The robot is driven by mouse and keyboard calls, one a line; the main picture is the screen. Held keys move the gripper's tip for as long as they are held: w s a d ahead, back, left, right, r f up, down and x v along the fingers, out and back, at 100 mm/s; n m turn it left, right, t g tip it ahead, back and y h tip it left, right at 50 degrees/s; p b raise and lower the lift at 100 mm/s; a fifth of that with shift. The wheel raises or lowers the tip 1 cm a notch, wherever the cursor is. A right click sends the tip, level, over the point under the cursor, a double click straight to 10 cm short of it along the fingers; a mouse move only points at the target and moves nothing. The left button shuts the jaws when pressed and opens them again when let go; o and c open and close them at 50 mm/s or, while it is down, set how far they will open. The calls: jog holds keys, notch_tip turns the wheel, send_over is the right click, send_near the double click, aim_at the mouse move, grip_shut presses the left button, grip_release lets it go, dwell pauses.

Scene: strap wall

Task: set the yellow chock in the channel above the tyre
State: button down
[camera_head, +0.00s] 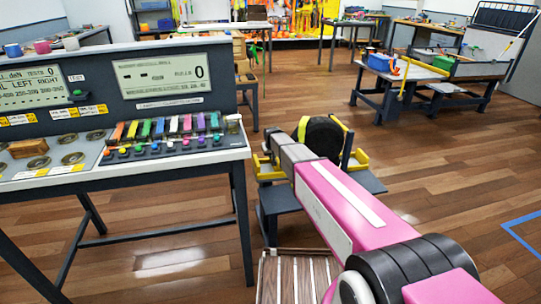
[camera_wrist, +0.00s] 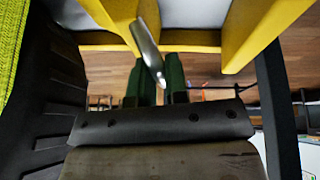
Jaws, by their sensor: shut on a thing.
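In the head view the black tyre (camera_head: 320,136) stands upright on a low dark stand, with a yellow-green strap (camera_head: 302,128) at its edge. My arm reaches to its near left side. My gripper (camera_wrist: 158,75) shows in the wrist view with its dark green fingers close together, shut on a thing. A yellow part (camera_wrist: 112,20) at the top left and another yellow part (camera_wrist: 252,32) at the upper right lie just beyond the fingers. I cannot tell clearly which is the yellow chock or where the channel is. Black ribbed tyre rubber (camera_wrist: 48,90) is close on the left.
A yellow bracket (camera_head: 358,160) stands on the stand's right side. A console table (camera_head: 120,172) with gauges and coloured clips stands on the left. A slatted surface (camera_head: 292,275) lies under my arm.

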jog(key=shift+d+f, duration=0.15)
jog(key=c, duration=1.1)
grip_release()
jog(key=shift+o, duration=0.2)
jog(key=v, duration=1)
jog(key=s+d+f+m+g, duration=0.1)
jog(key=s+d+f+g, duration=0.1)
jog(key=s+d, duration=0.9)
jog(key=s+d+f+m+g, duration=0.2)
jog(key=s+d+f, duration=0.2)
jog(key=s+d, duration=0.7)
jog(key=s, duration=0.8)
jog(key=shift+s+m+g, duration=0.2)
jog(key=shift+m+g, duration=0.1)
jog(key=shift+d, duration=0.1)
